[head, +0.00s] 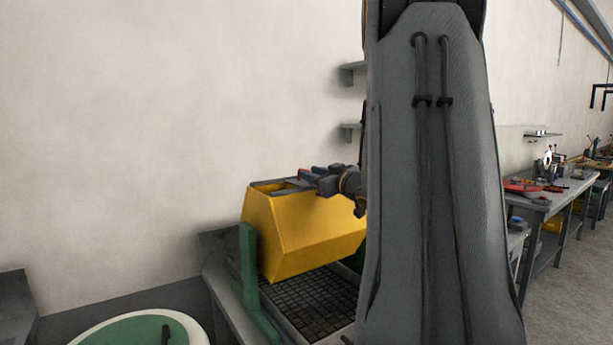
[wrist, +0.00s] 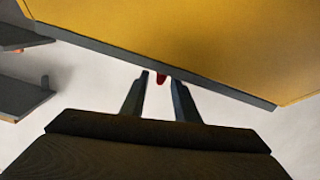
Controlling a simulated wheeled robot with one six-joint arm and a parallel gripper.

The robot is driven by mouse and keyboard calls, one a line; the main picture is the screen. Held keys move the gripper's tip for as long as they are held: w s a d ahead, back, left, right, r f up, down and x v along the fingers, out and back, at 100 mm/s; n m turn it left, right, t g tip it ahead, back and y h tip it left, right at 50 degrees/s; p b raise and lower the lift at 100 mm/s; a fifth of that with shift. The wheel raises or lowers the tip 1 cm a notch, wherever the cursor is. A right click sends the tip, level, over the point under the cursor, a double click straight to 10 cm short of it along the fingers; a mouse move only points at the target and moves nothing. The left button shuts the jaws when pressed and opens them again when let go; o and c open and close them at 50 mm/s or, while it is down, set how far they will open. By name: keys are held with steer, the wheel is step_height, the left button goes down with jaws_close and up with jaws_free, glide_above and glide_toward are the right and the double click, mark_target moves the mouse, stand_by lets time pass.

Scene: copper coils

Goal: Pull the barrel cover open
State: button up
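The yellow angular barrel (head: 305,232) sits tilted between green supports, with a grey-edged top. My gripper (head: 309,175) is at the top of the barrel in the head view; its fingers are small there. In the wrist view, a large yellow panel with a grey edge (wrist: 215,84) fills the top; I cannot tell whether it is the cover or the barrel body. A small red piece (wrist: 161,78), perhaps a handle, shows between the two fingertips of my gripper (wrist: 161,82). The fingers stand apart, with narrow gaps beside the red piece. My arm hides the barrel's right side.
A dark grid tray (head: 312,300) lies under the barrel. A round green-and-white lidded container (head: 140,329) is at lower left. Grey wall shelves (head: 351,72) are behind my arm. A workbench with tools (head: 560,190) stands at right.

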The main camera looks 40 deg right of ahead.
steer(key=shift+s+a+b, duration=0.2)
steer(key=shift+s+b, duration=0.15)
steer(key=shift+s, duration=1.7)
